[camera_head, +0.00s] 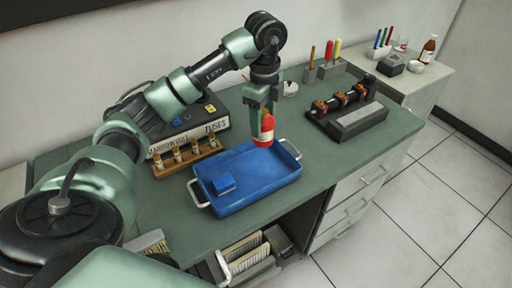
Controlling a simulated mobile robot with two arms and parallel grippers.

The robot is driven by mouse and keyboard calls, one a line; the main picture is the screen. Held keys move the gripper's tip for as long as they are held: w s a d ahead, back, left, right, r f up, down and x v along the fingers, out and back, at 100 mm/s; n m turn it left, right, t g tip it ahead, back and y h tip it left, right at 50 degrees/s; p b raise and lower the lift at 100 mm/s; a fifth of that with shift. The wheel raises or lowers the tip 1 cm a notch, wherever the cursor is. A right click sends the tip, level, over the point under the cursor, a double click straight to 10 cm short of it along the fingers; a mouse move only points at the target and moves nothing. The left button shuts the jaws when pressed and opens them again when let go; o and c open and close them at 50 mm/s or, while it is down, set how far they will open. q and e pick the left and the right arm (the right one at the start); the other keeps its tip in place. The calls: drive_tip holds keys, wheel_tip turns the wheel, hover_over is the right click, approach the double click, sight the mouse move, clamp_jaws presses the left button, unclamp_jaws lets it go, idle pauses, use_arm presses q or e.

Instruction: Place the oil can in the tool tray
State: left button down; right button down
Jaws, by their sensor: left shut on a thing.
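The oil can (263,137), a small red object with a pale label, is held upright in my left gripper (263,112). The gripper points down and its fingers are closed around the upper part of the can. The tool tray (258,201) is a blue tray with pale handles at its ends, on the green desk. The can appears above the tray's far side; I cannot tell the exact height. A small blue block (223,183) lies in the left part of the tray. My right gripper is not in view.
A wooden rack of fuses (186,158) and a dark box labelled fuses (190,132) stand left of the tray. A black device with rollers (347,112) sits to the right. Small holders with coloured handles (331,68) stand at the back.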

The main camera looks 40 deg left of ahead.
sight(261, 143)
use_arm(q)
drive_tip(key=f, duration=0.2)
drive_tip(key=f+p, duration=0.1)
drive_tip(key=f, duration=0.4)
drive_tip(key=shift+s+a+f+p, duration=0.1)
drive_tip(key=shift+s+p, duration=0.15)
drive_tip(key=shift+p, duration=0.05)
drive_tip(key=shift+f, duration=0.35)
wheel_tip(261, 143, down, 4)
drive_tip(key=shift+w+f+p, duration=0.1)
drive_tip(key=shift+p, duration=0.45)
drive_tip(key=shift+f, duration=0.15)
drive_tip(key=shift+f, duration=0.2)
drive_tip(key=c, duration=0.6)
unclamp_jaws()
drive_tip(key=shift+r, duration=0.15)
